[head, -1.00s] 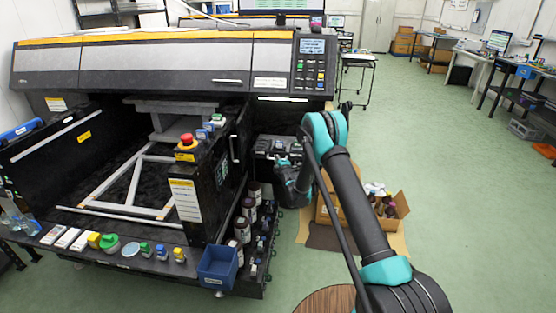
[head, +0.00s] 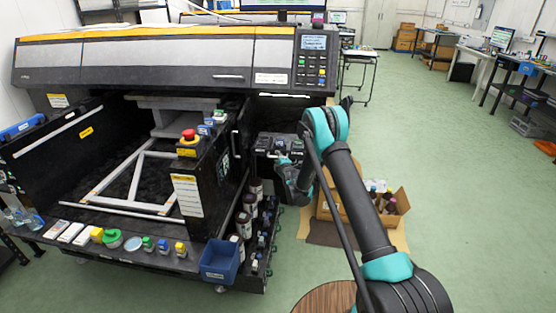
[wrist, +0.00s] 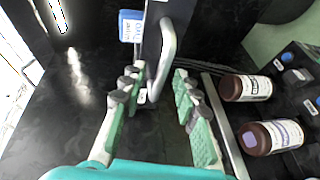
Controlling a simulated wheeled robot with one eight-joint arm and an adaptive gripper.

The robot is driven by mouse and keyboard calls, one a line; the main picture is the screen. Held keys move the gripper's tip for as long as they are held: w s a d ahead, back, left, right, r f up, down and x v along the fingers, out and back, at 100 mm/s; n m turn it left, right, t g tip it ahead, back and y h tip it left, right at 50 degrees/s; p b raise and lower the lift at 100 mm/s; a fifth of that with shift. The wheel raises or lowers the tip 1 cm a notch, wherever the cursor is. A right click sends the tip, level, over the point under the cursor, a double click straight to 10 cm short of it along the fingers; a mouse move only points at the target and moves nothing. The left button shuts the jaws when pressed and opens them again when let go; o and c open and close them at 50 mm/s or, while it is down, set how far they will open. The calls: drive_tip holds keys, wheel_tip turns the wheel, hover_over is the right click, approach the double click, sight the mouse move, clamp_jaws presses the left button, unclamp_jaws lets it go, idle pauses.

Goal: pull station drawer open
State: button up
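A pale, vertical bar handle (wrist: 168,55) stands on a black panel edge just ahead of my gripper (wrist: 160,82) in the wrist view. The fingers are open, one to each side of the handle's lower end; I cannot tell whether they touch it. The handle also shows in the head view (head: 235,144), on the black front panel beside the bottle shelf. My gripper (head: 283,165) is small and partly hidden by my arm there. Which part is the station drawer is not clear from these frames.
Brown bottles (wrist: 270,137) stand close to the right of my fingers. A blue bin (head: 219,262) sits at the front shelf corner. An open cardboard box (head: 395,205) with bottles stands on the floor behind my arm.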

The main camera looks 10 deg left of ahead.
drive_tip(key=v, duration=0.7)
drive_tip(key=shift+s, duration=0.25)
drive_tip(key=shift+d+r, duration=0.1)
drive_tip(key=shift+d, duration=0.05)
drive_tip(key=s+d+r+m+g+h, duration=0.45)
drive_tip(key=s+d+r+m, duration=0.8)
drive_tip(key=s+d, duration=0.55)
drive_tip(key=s+d+m+g, duration=0.3)
drive_tip(key=s+d, duration=0.3)
drive_tip(key=s, duration=1)
drive_tip(key=s+d+f+m+g+h, duration=0.1)
drive_tip(key=s+d+m+g, duration=0.2)
drive_tip(key=s, duration=1.3)
drive_tip(key=d+m, duration=0.2)
drive_tip(key=d, duration=0.1)
drive_tip(key=shift+m, duration=0.35)
